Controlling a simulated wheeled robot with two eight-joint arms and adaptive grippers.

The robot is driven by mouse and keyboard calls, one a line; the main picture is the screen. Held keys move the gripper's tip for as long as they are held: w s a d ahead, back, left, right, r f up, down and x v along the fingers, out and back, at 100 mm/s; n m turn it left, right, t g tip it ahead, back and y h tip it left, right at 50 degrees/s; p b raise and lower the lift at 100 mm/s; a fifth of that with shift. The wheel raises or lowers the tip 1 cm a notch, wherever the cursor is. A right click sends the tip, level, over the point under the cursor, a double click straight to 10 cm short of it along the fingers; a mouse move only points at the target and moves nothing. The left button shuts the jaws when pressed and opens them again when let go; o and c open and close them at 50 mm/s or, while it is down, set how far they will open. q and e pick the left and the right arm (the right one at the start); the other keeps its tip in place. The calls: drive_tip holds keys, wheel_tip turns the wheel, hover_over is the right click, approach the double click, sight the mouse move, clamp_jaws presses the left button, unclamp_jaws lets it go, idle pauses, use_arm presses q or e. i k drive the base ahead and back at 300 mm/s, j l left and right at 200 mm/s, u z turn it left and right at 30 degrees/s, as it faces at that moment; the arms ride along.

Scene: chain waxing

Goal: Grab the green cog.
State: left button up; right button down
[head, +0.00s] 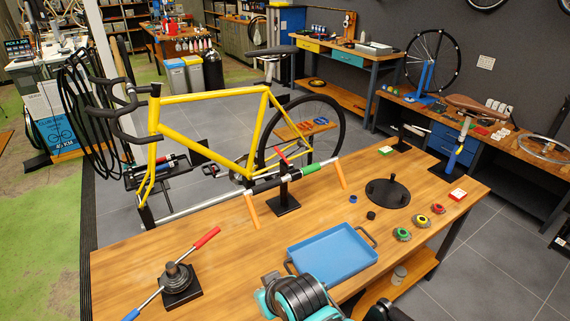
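The green cog (402,234) is a small dark toothed disc with a green centre. It lies flat near the right front edge of the wooden workbench (225,270). It is the nearest in a slanting row with a yellow-centred cog (421,221) and a red-centred cog (438,208). Nothing touches or covers it. I make out neither my left nor my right gripper in the head view.
A blue tray (333,252) lies left of the cogs, and a black round stand (387,193) is behind them. A teal and black ribbed object (295,297) fills the bottom middle. A yellow bike frame (205,98) stands behind the bench.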

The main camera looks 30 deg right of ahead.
sight(401, 233)
drive_tip(key=k+l+z, duration=0.1)
drive_tip(key=z, duration=1)
drive_tip(key=j+z, duration=0.15)
drive_tip(key=z, duration=0.85)
drive_tip(key=i+l+u, duration=0.3)
drive_tip(key=i+l, duration=0.2)
drive_tip(key=i+l+u, duration=0.1)
drive_tip(key=l, duration=0.3)
drive_tip(key=i+l+u, duration=0.15)
drive_tip(key=i+l, duration=0.2)
drive_tip(key=i+l+u, duration=0.15)
drive_tip(key=l, duration=0.2)
drive_tip(key=i+l+u, duration=0.15)
drive_tip(key=l, duration=0.25)
drive_tip(key=i+l+u, duration=0.1)
drive_tip(key=l, duration=0.3)
drive_tip(key=i, duration=0.1)
